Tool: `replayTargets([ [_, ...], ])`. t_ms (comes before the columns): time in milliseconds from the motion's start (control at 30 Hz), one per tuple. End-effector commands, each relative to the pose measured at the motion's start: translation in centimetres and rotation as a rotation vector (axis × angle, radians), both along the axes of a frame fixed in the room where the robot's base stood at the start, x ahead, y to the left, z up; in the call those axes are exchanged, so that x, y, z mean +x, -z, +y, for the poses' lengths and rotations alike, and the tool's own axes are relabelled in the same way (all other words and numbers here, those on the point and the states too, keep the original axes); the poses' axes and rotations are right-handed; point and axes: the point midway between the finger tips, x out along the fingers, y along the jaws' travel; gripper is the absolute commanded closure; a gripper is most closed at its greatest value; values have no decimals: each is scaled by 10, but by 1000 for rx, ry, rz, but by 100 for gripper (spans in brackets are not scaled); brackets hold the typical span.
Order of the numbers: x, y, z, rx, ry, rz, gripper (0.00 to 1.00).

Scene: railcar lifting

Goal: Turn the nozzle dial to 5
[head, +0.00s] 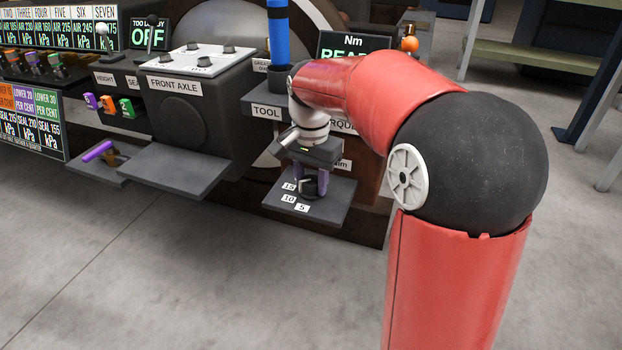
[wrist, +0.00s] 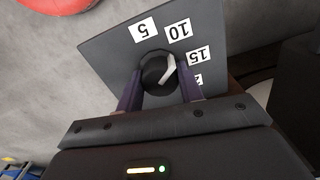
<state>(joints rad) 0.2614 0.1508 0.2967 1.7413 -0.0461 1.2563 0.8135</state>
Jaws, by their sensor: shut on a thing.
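The nozzle dial (wrist: 153,76) is a round black knob with a white pointer, on a grey plate (wrist: 108,45). Printed labels 5 (wrist: 143,29), 10 (wrist: 178,31) and 15 (wrist: 199,55) stand around it, with another partly hidden. The pointer's tip leans toward the 10 and 15 side, away from the 5. My gripper (wrist: 158,82) has its purple fingers on both sides of the knob and is shut on it. In the head view my gripper (head: 312,184) reaches down onto the dial, which is largely hidden by the fingers.
The dial's plate (head: 335,200) juts out under the TOOL panel. To its left are another grey shelf (head: 180,172) and the FRONT AXLE box (head: 190,120). A blue cylinder (head: 278,35) stands above the TOOL label. The floor in front is clear.

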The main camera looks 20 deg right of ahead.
Motion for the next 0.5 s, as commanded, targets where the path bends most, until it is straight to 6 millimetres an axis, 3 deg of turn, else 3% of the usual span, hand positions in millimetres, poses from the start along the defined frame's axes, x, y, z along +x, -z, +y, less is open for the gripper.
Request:
replayTargets([
  [267, 0, -2, 0, -1, -62, 1, 86],
  [500, 0, -3, 0, 0, -223, 1, 86],
])
